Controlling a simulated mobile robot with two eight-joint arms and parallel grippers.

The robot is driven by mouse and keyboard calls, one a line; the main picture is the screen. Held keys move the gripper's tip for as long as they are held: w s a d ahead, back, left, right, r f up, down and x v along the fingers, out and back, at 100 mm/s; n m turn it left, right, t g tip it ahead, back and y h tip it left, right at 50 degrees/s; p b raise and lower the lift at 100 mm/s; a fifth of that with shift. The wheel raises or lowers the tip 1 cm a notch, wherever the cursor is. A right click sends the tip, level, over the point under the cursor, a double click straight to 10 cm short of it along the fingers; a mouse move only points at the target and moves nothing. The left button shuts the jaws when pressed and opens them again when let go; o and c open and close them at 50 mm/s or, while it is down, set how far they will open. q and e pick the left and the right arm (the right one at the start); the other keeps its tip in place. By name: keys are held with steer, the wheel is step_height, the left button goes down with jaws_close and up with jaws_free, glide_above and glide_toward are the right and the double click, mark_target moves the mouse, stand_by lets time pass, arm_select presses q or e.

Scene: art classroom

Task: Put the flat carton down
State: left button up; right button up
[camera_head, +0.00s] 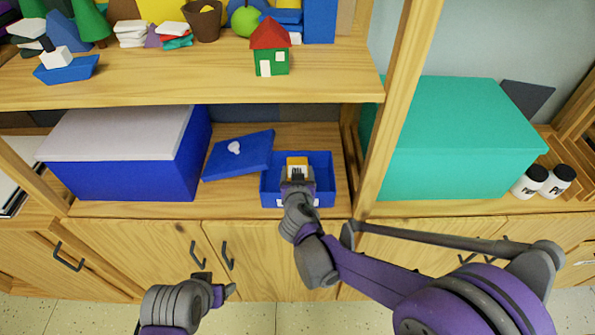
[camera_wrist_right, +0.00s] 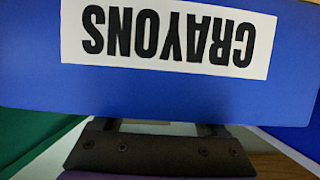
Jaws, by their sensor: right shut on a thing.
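A small yellow carton with a pale, dark-marked lower part (camera_head: 297,162) shows at the tips of my right gripper (camera_head: 297,175). The right gripper is shut on it, over an open blue box (camera_head: 326,171) on the lower shelf. The carton's lower part is hidden, and I cannot tell whether it touches the box floor. In the right wrist view the blue box wall (camera_wrist_right: 160,92), with an upside-down CRAYONS label, hides the fingers and the carton. My left gripper (camera_head: 217,284) is open and empty in front of the cupboard doors.
A blue lid with a white knob (camera_head: 250,157) lies tilted left of the open box. A large blue box with a pale lid (camera_head: 150,175) stands further left. A teal box (camera_head: 440,170) stands right, behind a wooden post (camera_head: 392,110). An upper shelf (camera_head: 190,88) holds toys.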

steer(key=o, duration=1.4)
steer(key=shift+o, duration=0.2)
steer(key=shift+r, duration=0.3)
steer(key=shift+r+p, duration=0.5)
steer(key=v, duration=1.2)
steer(key=s+d+f+m+g+h, duration=0.1)
steer(key=s+d+f+g, duration=0.15)
steer(key=d, duration=0.45)
steer(key=s+d+f+g+h, duration=0.1)
steer(key=s+d+g, duration=0.1)
steer(key=s+d, duration=0.3)
steer(key=s+d+f+g+y, duration=0.1)
steer(key=s+d+g, duration=0.1)
steer(key=s, duration=0.3)
steer(key=s+d+f+n+g+y, duration=0.1)
steer(key=s+d+f, duration=0.1)
steer(key=s, duration=0.4)
steer(key=shift+s+d+g+p, duration=0.3)
steer(key=shift+d+g+p, duration=0.05)
steer(key=shift+d, duration=0.3)
